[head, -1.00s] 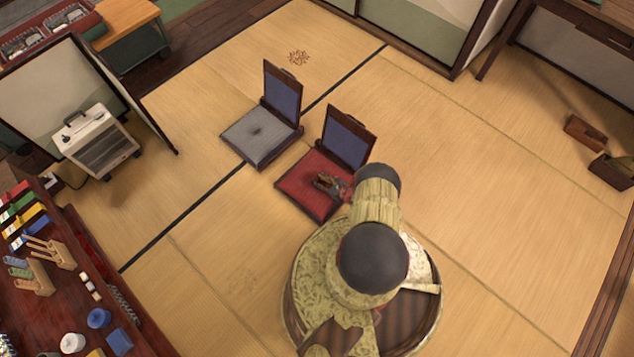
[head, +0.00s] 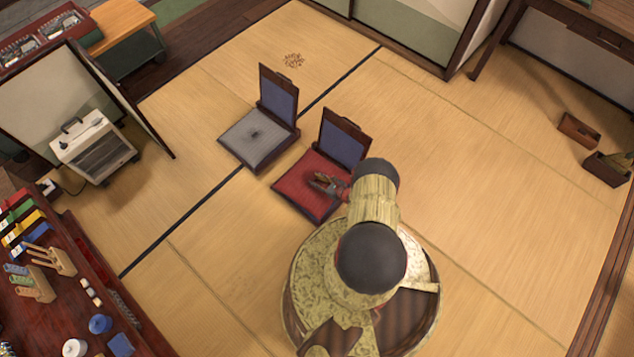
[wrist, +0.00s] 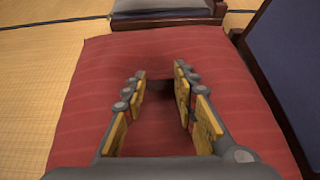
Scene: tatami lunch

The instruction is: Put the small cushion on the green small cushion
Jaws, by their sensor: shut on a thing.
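A red cushion (head: 305,186) lies on the seat of a legless floor chair with a dark wooden frame and blue backrest (head: 343,140). In the wrist view the red cushion (wrist: 95,100) fills most of the picture. My gripper (head: 320,183) is over its middle; in the wrist view its fingers (wrist: 160,85) point down into the cushion and are shut on its cloth, with a dark hollow between them. The cushion still lies on its seat. I cannot make out a green small cushion.
A low dark table (head: 75,265) with coloured items stands at the left. A white boxy device (head: 95,145) is beside a folding screen (head: 45,90). Two small wooden boxes (head: 580,130) lie at the right. The tatami (head: 480,180) between is clear.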

